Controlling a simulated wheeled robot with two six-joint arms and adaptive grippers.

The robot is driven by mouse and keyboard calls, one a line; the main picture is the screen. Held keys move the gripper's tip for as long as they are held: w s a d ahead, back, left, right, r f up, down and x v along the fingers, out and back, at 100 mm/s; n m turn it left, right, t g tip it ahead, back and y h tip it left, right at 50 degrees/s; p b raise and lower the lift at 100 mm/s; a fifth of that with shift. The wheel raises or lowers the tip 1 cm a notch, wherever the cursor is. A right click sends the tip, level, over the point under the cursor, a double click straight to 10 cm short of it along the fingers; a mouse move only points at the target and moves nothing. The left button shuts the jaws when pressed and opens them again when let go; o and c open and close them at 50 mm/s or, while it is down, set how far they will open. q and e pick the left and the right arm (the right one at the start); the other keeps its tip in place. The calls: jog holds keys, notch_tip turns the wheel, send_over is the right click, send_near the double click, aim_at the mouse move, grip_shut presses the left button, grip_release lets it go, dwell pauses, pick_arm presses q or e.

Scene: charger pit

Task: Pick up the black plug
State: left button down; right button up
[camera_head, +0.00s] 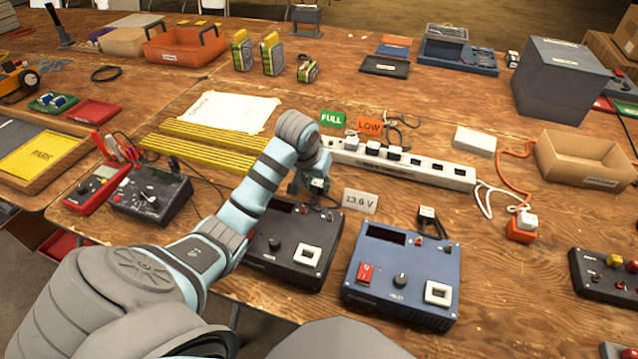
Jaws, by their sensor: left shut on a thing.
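My left gripper (308,184) reaches in from the lower left and is shut on a small dark plug (318,183) with a pale face, just behind the black charger box (300,243). The gripper and wrist hide part of the plug; I cannot tell whether it still touches the table. Another dark plug with a white face (428,214) lies behind the blue charger box (404,268). The white power strip (448,175) lies behind the gripper, with several plugs along its left part and free sockets at its right. My right gripper is not in view.
A "13.6 V" card (360,202) stands right of the gripper. Green FULL (332,118) and orange LOW (369,126) tags lie behind the strip. An orange plug block (521,228) and a cardboard tray (588,160) are at right. Yellow bars (215,153) lie at left.

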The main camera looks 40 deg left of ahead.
pick_arm(q)
jog(key=shift+r, duration=0.1)
notch_tip(320, 180, up, 10)
jog(key=p, duration=0.3)
notch_tip(320, 180, up, 10)
jog(key=p, duration=0.9)
send_over(318, 184)
notch_tip(318, 184, down, 12)
jog(key=b, duration=1)
jog(key=shift+r+b, duration=0.2)
jog(key=shift+b, duration=0.2)
notch_tip(318, 184, down, 8)
jog(key=shift+f+b, duration=0.15)
jog(key=shift+b, duration=0.25)
